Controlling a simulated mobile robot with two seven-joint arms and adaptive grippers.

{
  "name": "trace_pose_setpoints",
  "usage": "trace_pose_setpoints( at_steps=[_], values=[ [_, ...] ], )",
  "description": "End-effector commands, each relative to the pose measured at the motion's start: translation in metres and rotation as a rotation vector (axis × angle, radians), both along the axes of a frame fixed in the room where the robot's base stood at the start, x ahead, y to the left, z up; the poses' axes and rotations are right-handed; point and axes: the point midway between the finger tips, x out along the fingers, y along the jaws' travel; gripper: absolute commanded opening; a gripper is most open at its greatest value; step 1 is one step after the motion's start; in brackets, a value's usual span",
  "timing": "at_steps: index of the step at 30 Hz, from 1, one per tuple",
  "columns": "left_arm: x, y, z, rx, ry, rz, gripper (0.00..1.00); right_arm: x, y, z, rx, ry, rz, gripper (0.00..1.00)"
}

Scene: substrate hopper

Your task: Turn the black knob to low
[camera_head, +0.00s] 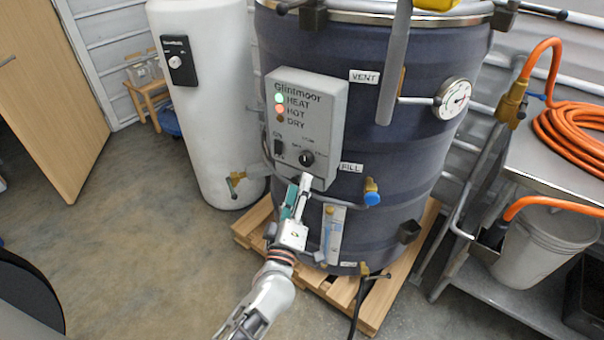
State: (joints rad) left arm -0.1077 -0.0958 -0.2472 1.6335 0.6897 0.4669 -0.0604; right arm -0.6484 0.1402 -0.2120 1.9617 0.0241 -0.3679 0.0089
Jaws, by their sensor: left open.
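The black knob (306,158) sits low on the right part of the grey Glintmoor control box (328,100), on the front of a dark hopper drum (420,160). A small pale mark shows on the knob, but the setting labels around it are too small to read. My left gripper (299,187) is open and empty, just below the knob and in front of the box's lower edge. I cannot tell whether it touches the box; its fingers appear apart from the knob. My right gripper is out of view.
A black switch (278,147) lies left of the knob, below the HEAT, HOT and DRY lights. A blue-handled valve (372,192) juts out at the right. The drum stands on a wooden pallet (254,222). A white tank (215,90) stands left; open floor lies at left.

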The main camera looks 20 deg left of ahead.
Motion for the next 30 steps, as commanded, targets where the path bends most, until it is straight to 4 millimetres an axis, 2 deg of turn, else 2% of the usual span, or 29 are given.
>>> trace_pose_setpoints(
  at_steps=[3, 9, 26, 30],
  values=[
    [-0.021, -0.001, -0.005, -0.001, 0.001, 0.0, 0.45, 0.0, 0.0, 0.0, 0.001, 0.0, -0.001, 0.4],
    [-0.039, -0.003, -0.009, -0.001, 0.0, 0.001, 0.45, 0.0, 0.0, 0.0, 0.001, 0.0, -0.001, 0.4],
    [-0.043, -0.004, -0.009, 0.0, 0.0, 0.0, 0.45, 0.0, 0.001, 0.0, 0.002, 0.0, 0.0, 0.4],
    [-0.052, -0.008, -0.02, 0.075, 0.031, -0.033, 0.45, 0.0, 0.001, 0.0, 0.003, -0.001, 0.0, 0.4]
  ],
)
